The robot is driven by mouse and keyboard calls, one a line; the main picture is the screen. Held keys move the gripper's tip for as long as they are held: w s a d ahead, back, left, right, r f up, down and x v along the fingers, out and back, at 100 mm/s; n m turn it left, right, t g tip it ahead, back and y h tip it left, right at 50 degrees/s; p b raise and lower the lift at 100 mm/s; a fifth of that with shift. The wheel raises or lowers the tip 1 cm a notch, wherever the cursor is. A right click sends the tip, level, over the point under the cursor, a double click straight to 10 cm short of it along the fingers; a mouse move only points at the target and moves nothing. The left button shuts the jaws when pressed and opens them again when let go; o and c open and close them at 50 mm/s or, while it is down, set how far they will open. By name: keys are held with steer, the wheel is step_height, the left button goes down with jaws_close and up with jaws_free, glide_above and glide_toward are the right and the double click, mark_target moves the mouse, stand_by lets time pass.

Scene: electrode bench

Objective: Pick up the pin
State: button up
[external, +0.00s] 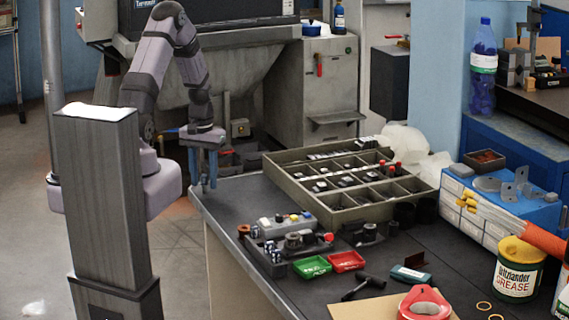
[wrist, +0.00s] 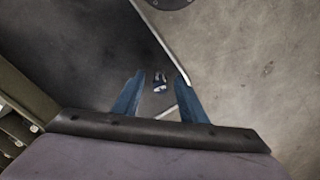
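A small dark piece with pale, bluish parts, which looks like the pin (wrist: 160,82), shows in the wrist view on or above the dark bench top near its edge. I cannot make it out in the external view. My gripper (external: 208,187) points down over the far left corner of the bench. In the wrist view its two blue fingers (wrist: 160,78) are apart, with clear gaps on both sides of the piece. The piece appears between the fingertips; how far below them it lies, I cannot tell.
A compartment tray (external: 345,213) stands on the bench to the right of my gripper. A block with knobs (external: 285,225), a green tray (external: 311,266) and a red tray (external: 346,261) lie nearer the camera. The bench edge (wrist: 163,42) runs close by; floor lies beyond.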

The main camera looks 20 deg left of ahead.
mark_target(204, 175)
steer(key=shift+f, duration=0.15)
jaws_close()
step_height(204, 175, up, 10)
steer(key=shift+r+b, duration=0.1)
steer(key=shift+b, duration=0.45)
stand_by(0.5)
